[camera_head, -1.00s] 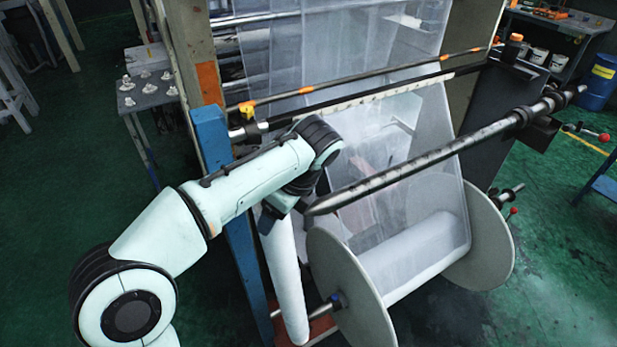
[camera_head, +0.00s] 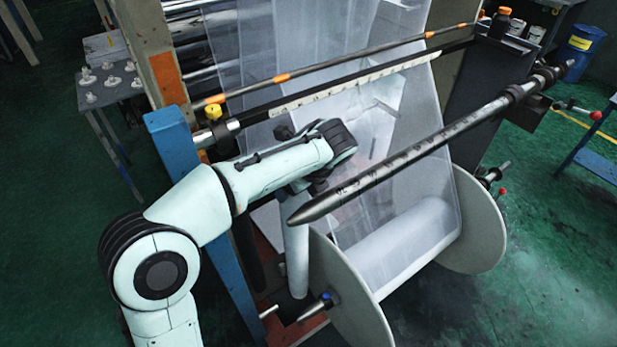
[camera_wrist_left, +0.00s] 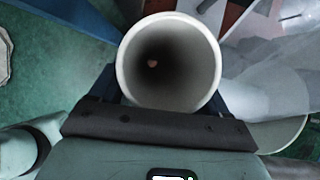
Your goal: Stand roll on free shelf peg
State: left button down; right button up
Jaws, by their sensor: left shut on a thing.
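A white roll (camera_head: 296,262) stands nearly upright beside the blue post, its lower end close to a dark block (camera_head: 292,306) on the reddish base. I cannot tell whether it touches that block. My left gripper (camera_head: 298,190) is shut on the roll near its top. In the left wrist view, I look down into the open hollow end of the roll (camera_wrist_left: 203,72), between the fingers. A small orange-pink spot shows deep inside the bore. No free shelf peg can be made out clearly; the roll's lower end and my arm may hide it. My right gripper is not in view.
The blue post (camera_head: 205,225) stands close left of the roll. A pointed steel shaft (camera_head: 400,160) juts out above right. A large flanged film reel (camera_head: 345,300) is close at right. A side table (camera_head: 110,92) holds several white parts. Green floor is open at left.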

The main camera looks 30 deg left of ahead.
pick_arm(q)
jog(key=w+a+p, duration=0.1)
jog(key=w+a, duration=0.2)
jog(key=a, duration=0.3)
jog(key=w+a+f+p, duration=0.1)
jog(key=w+a, duration=0.2)
jog(key=a, duration=0.3)
jog(key=shift+w+f, duration=0.2)
jog(key=shift+w, duration=0.15)
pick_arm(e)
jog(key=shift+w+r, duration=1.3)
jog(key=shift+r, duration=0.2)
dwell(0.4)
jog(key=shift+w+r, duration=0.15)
pick_arm(q)
jog(key=shift+w+p, duration=0.25)
jog(key=shift+p, duration=0.2)
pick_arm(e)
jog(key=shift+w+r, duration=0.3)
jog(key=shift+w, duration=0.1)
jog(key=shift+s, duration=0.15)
